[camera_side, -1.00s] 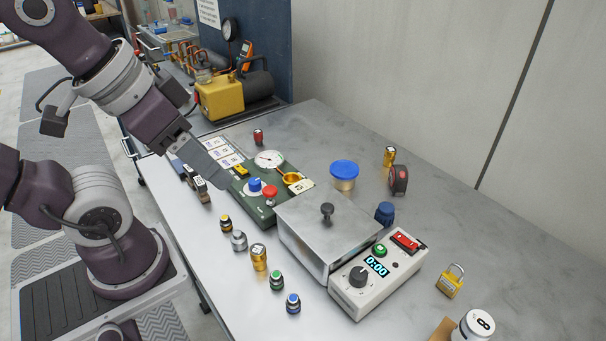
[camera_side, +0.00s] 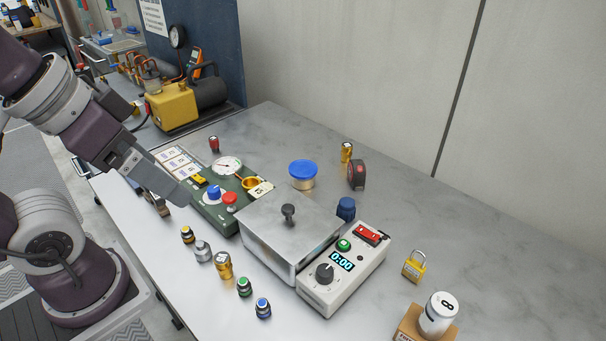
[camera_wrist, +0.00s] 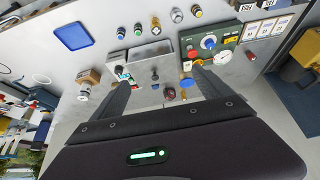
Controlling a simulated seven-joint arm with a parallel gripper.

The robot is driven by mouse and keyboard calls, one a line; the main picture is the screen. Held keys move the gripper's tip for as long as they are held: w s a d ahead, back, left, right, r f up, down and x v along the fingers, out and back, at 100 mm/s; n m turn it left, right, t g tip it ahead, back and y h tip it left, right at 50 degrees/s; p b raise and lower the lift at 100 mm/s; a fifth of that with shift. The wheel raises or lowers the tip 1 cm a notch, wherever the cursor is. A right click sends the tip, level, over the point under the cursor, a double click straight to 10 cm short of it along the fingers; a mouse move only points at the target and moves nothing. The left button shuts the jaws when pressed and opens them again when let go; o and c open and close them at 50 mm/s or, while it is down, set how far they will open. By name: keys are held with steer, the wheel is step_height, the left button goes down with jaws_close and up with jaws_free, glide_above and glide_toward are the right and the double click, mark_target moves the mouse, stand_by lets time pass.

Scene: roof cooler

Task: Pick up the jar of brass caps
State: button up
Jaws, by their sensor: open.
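The jar (camera_side: 303,175) is clear with a blue lid, and its contents show as a yellowish tint. It stands upright on the grey bench behind the metal box. In the wrist view the jar (camera_wrist: 187,83) looks small, close to the tip of the right-hand finger. My gripper (camera_side: 182,198) is in the air near the left edge of the green panel, well left of the jar and apart from it. In the wrist view my gripper (camera_wrist: 160,79) has its two fingers wide apart with nothing held between them.
A metal box (camera_side: 286,237) with a black knob and a white timer unit (camera_side: 345,272) stand in front of the jar. The green panel (camera_side: 216,213) is to its left. A tape measure (camera_side: 357,175) and brass cylinder (camera_side: 346,152) stand to its right. The bench along the wall is clear.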

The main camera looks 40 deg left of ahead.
steer(key=shift+r, duration=0.1)
step_height(320, 180, up, 4)
steer(key=w+d+r+m+g+h, duration=0.15)
steer(key=w+m, duration=0.25)
steer(key=w, duration=0.7)
steer(key=w+d+m+g+h, duration=0.1)
steer(key=w+m+g+h, duration=0.3)
steer(key=w, duration=0.7)
steer(key=w+a+f+m+t+h, duration=0.2)
steer(key=w+a+m+t+h, duration=0.4)
steer(key=w+a, duration=0.85)
steer(key=g+h, duration=0.1)
steer(key=g, duration=0.1)
glide_toward(313, 185)
steer(key=d+r, duration=0.1)
steer(key=w+d+r, duration=0.1)
steer(key=r, duration=0.1)
steer(key=shift+w+d+t, duration=0.15)
steer(key=shift+w+t, duration=0.05)
steer(key=shift+t, duration=0.05)
steer(key=x, duration=0.2)
steer(key=f+x, duration=0.1)
steer(key=x, duration=0.4)
steer(key=shift+s+f, duration=0.1)
steer(key=shift+f, duration=0.15)
steer(key=c, duration=1.5)
